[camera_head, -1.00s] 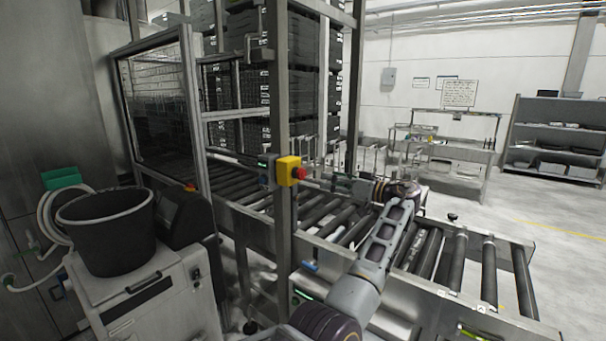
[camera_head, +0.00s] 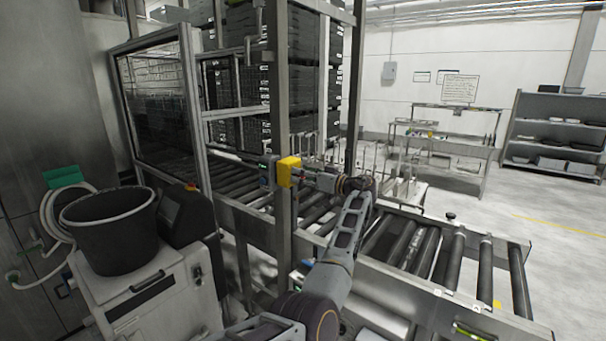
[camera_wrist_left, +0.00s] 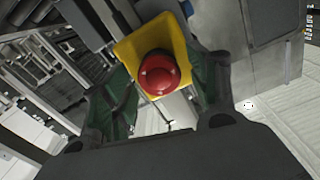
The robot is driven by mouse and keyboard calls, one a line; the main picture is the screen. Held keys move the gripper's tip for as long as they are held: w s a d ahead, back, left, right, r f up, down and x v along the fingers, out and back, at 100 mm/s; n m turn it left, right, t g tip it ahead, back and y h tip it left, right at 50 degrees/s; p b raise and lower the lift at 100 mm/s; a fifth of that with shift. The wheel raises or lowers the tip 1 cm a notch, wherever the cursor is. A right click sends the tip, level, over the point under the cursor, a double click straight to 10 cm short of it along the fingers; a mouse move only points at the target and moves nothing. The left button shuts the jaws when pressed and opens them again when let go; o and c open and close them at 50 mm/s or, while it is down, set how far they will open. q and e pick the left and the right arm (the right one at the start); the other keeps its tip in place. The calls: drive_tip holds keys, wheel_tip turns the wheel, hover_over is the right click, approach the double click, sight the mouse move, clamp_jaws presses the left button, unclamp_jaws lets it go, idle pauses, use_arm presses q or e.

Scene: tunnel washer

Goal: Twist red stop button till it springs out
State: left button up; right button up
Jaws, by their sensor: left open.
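The red stop button (camera_wrist_left: 159,74) sits on a yellow housing (camera_head: 289,171) fixed to a steel post. In the head view the button is hidden behind my left gripper (camera_head: 304,174), which points at the housing from the right. In the left wrist view the button faces the camera, with the yellow housing (camera_wrist_left: 133,47) behind it. My left gripper (camera_wrist_left: 160,100) is open, with one finger on each side of the button. I cannot tell whether the fingers touch it. My right gripper is not in view.
The steel post (camera_head: 280,110) stands in front of a roller conveyor (camera_head: 410,245). A dark bucket (camera_head: 108,232) stands on a grey cabinet at the left. Stacked dark crates (camera_head: 306,75) stand behind the post. The floor at the right is clear.

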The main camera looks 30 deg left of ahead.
use_arm(q)
drive_tip(key=shift+a, duration=0.2)
drive_tip(key=c, duration=1)
drive_tip(key=shift+c, duration=0.2)
